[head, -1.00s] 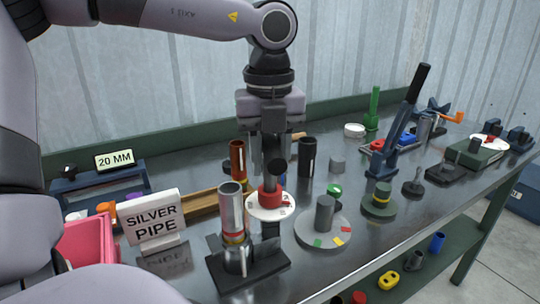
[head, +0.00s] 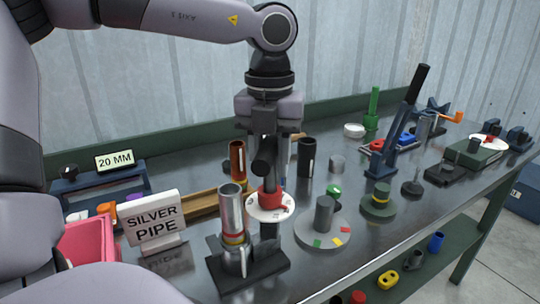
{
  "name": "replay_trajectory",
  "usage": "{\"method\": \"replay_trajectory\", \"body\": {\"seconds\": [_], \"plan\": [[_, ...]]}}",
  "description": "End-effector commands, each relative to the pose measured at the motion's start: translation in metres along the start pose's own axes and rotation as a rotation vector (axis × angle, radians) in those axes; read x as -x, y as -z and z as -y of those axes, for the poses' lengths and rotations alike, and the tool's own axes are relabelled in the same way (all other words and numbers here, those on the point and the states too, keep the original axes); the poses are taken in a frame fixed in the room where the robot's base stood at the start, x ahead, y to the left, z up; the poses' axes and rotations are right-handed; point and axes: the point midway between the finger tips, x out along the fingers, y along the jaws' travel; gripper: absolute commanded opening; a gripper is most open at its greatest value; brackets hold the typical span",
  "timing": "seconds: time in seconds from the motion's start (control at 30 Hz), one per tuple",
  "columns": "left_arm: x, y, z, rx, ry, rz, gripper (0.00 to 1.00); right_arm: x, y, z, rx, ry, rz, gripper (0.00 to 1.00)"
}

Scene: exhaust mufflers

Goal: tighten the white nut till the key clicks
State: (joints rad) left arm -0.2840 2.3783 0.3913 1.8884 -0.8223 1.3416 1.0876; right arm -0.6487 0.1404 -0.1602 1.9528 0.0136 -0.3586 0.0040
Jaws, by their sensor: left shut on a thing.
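My left gripper (head: 267,150) points straight down, shut on the key, a dark tool with a round black end (head: 262,162) facing the camera. The key's red collar (head: 270,197) stands upright over a white disc (head: 264,213) with small red and dark marks. I cannot make out a separate white nut; the key and collar cover the middle of the disc. Just in front, a silver pipe (head: 231,207) with red and yellow bands stands in a black holder (head: 265,274). My right gripper is not in view.
A "SILVER PIPE" sign (head: 155,222) and a pink bin (head: 85,243) stand at left. A copper pipe (head: 237,157) and black pipe (head: 306,157) stand behind. A grey dial (head: 323,236) with coloured marks is close on the right. More fixtures fill the table's right side.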

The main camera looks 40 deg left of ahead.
Motion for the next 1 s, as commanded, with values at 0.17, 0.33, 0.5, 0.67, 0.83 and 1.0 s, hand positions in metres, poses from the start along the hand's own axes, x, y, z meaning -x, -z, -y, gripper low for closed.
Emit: {"method": "replay_trajectory", "body": {"seconds": [0.17,0.33,0.5,0.67,0.83,1.0], "plan": [[0.0006,0.0000,0.0004,-0.038,0.001,0.001,0.04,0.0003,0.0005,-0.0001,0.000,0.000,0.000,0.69],[0.0007,0.0000,0.0004,-0.040,0.001,0.001,0.04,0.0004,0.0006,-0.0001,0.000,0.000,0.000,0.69],[0.0014,0.0001,0.0008,-0.152,0.000,0.000,0.04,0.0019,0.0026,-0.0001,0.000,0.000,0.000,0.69],[0.0011,0.0000,0.0009,-0.236,-0.001,0.001,0.04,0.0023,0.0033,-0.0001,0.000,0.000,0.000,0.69],[0.0008,0.0000,0.0009,-0.238,-0.001,0.001,0.04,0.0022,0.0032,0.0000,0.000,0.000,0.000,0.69],[0.0013,0.0001,0.0010,-0.285,-0.001,0.000,0.04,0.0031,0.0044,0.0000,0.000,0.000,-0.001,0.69]]}}
